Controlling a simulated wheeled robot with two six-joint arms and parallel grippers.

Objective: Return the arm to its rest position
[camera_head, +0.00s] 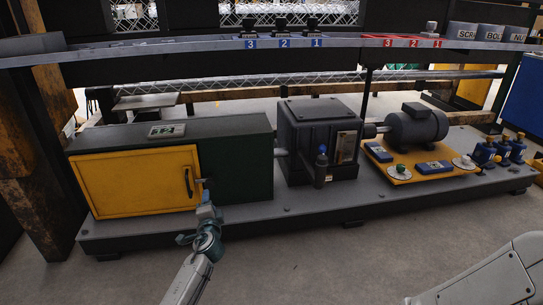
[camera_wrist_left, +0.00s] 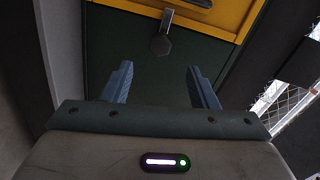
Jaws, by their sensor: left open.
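My left gripper (camera_head: 204,196) is at the right edge of the yellow door of a dark green cabinet, near the door's handle side. In the left wrist view its two blue fingers (camera_wrist_left: 161,84) are spread apart with nothing between them. Beyond them are the dark green cabinet face (camera_wrist_left: 150,90), the yellow door (camera_wrist_left: 225,16) and a small dark latch (camera_wrist_left: 160,44). The yellow door (camera_head: 138,183) is flat against the cabinet and looks closed. Part of my right arm shows at the bottom right; its gripper is out of view.
The machine stands on a long grey base (camera_head: 330,212). A dark box (camera_head: 318,130), a motor (camera_head: 416,127) and several blue valves (camera_head: 501,150) stand to the right. A grey shelf (camera_head: 200,50) with numbered blue and red labels runs above. The floor in front is clear.

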